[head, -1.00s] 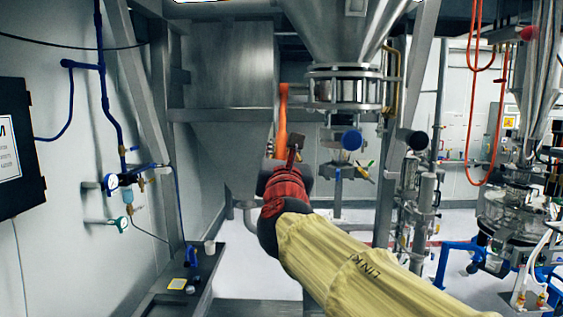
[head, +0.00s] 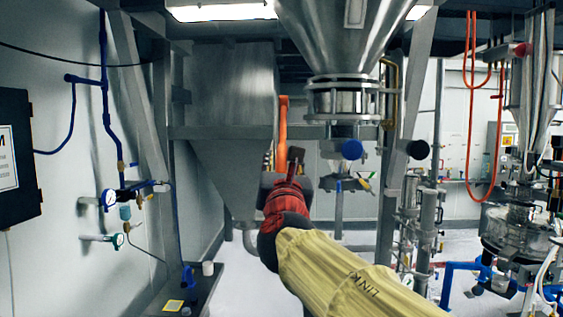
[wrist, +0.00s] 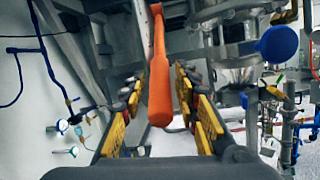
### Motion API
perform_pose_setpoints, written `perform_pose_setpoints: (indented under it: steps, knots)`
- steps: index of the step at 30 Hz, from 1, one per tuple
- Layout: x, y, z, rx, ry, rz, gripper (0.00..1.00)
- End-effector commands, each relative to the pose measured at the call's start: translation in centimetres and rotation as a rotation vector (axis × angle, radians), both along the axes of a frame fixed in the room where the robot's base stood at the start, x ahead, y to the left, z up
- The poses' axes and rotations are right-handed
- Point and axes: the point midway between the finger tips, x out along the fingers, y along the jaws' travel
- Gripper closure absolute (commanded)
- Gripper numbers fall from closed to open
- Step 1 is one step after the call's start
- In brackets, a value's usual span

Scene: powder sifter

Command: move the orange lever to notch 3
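The orange lever (head: 283,128) hangs upright in front of the grey hopper in the head view, its lower end close by my gripper (head: 292,163). In the wrist view the lever (wrist: 160,80) runs down from the top edge, and its thick rounded end lies in the picture between the two yellow-padded fingers of my gripper (wrist: 160,88). The fingers are apart, with a gap on each side of the lever. I cannot tell whether the lever's end is in depth between the fingertips or beyond them. No notch marks are readable.
The steel hopper (head: 228,95) stands behind the lever. A cone vessel (head: 345,40) and a blue round cap (head: 352,149) are to the right. Gauges (head: 110,198) and blue pipes line the left wall. A steel post (head: 390,190) stands right of my arm.

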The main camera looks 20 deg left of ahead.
Motion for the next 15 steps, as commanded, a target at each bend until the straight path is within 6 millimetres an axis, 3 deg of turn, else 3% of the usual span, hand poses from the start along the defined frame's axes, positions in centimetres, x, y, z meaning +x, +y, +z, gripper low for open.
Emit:
perform_pose_setpoints:
  steps: [15]
  knots:
    - [-0.87,-0.24,-0.24,0.0,0.001,0.001,0.62]
